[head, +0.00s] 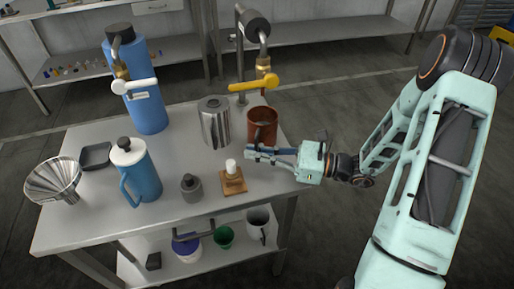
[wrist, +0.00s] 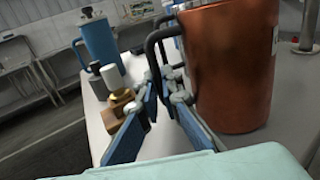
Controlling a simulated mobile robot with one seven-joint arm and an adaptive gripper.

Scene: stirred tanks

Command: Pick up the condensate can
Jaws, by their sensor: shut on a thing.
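A copper-brown can (head: 263,123) with a dark side handle stands upright near the table's right back edge; I take it as the condensate can. In the wrist view the can (wrist: 235,70) fills the right side, with its dark handle (wrist: 152,42) toward the left. My gripper (head: 250,152) reaches in from the right, just in front of the can. In the wrist view its blue fingers (wrist: 172,82) are closed around the lower part of the handle. The can appears to rest on the table (head: 110,225); its base is partly hidden in the head view.
A yellow-handled tap (head: 253,83) stands behind the can. A silver can (head: 214,122) is to its left, and a white-capped piece on a wooden block (head: 232,183) is in front. A grey bottle (head: 191,187), blue jug (head: 140,172) and funnel (head: 53,180) stand farther left.

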